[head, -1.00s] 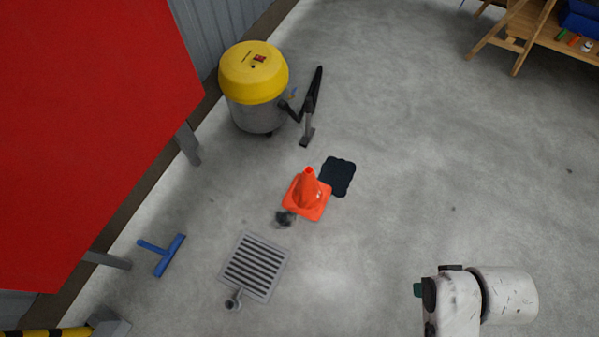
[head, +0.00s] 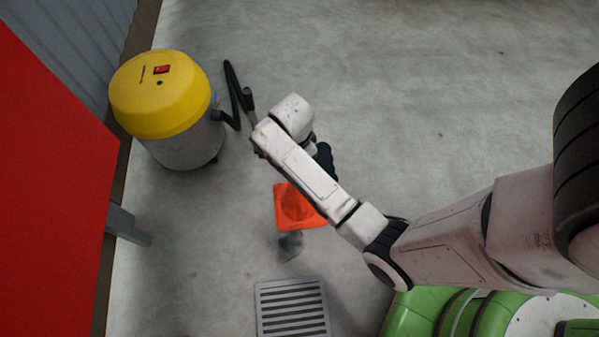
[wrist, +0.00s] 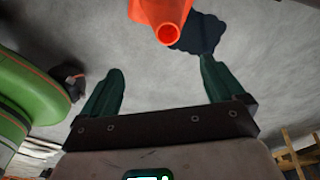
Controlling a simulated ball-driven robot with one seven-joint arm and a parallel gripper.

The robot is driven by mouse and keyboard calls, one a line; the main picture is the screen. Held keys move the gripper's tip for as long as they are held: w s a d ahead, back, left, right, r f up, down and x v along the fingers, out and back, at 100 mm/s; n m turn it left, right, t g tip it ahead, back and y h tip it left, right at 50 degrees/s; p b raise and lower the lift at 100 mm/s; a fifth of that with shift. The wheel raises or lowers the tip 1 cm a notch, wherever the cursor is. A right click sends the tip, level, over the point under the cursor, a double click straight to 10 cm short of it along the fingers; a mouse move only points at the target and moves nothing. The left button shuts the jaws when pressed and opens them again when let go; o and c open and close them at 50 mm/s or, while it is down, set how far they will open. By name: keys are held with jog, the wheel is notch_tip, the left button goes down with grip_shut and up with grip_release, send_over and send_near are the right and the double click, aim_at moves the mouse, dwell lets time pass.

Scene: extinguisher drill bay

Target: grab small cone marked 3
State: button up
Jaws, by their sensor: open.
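The small orange cone (head: 296,206) stands on the grey floor in the head view, its upper part partly covered by my arm. No number shows on it in either current view. In the wrist view the cone (wrist: 163,22) shows at the top, its round open tip facing the camera. My gripper (wrist: 160,75) is open, with two dark green fingers spread apart and nothing between them. The cone is beyond the fingertips, roughly centred between them, and apart from them.
A dark flat patch (wrist: 199,34) lies beside the cone. A floor grate (head: 292,308) and a dark smudge (head: 290,245) are near it. A yellow-topped vacuum (head: 165,105) with a black hose and a red panel (head: 50,180) stand at left. Floor at upper right is clear.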

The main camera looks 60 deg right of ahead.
notch_tip(320, 180, down, 15)
jog(key=w+d+m+b, duration=0.1)
jog(key=m+b, duration=0.2)
jog(key=b, duration=0.5)
jog(key=shift+d, duration=0.1)
jog(key=c, duration=1.6)
jog(key=shift+r, duration=0.1)
